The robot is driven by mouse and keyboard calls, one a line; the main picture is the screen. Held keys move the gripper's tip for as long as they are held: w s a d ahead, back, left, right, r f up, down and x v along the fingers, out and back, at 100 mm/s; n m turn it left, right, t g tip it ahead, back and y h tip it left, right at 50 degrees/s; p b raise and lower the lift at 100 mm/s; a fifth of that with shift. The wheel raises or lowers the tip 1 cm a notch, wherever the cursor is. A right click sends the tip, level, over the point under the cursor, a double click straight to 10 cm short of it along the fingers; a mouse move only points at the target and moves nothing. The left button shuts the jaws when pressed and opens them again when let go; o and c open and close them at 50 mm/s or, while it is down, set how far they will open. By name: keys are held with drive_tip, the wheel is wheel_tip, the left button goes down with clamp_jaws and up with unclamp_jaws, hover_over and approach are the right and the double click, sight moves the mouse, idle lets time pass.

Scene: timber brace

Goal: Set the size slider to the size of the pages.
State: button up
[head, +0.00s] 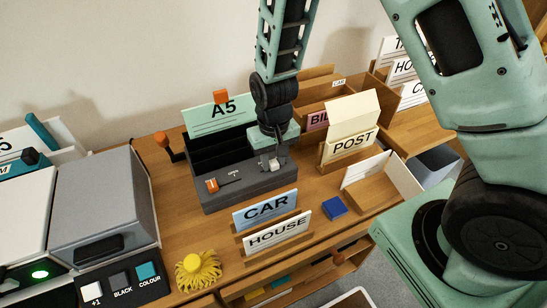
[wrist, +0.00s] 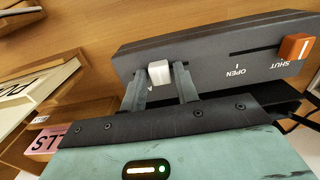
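The dark grey punch-like device (head: 240,186) stands on the wooden desk, with a green sheet marked A5 (head: 218,115) upright in its back. A white slider knob (wrist: 158,72) sits on the device's front face; it also shows in the head view (head: 273,163). My gripper (wrist: 160,78) reaches down to this knob, with one finger on each side and no clear gap at the tips. The size mark by the knob is mostly hidden by the fingers. An orange knob (wrist: 294,48) stands at the SHUT end of a separate slot marked OPEN and SHUT.
CAR (head: 266,208) and HOUSE (head: 277,234) cards stand in front of the device. The POST holder (head: 349,148) is to its right, near a blue block (head: 334,207). A grey machine (head: 100,200) stands left, and a yellow tasselled thing (head: 197,268) lies at the front.

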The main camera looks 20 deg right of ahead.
clamp_jaws()
drive_tip(key=shift+d, duration=1.5)
drive_tip(key=shift+o, duration=2.2)
unclamp_jaws()
drive_tip(key=shift+d, duration=0.1)
drive_tip(key=shift+r, duration=0.3)
wheel_tip(320, 180, up, 17)
drive_tip(key=p, duration=0.1)
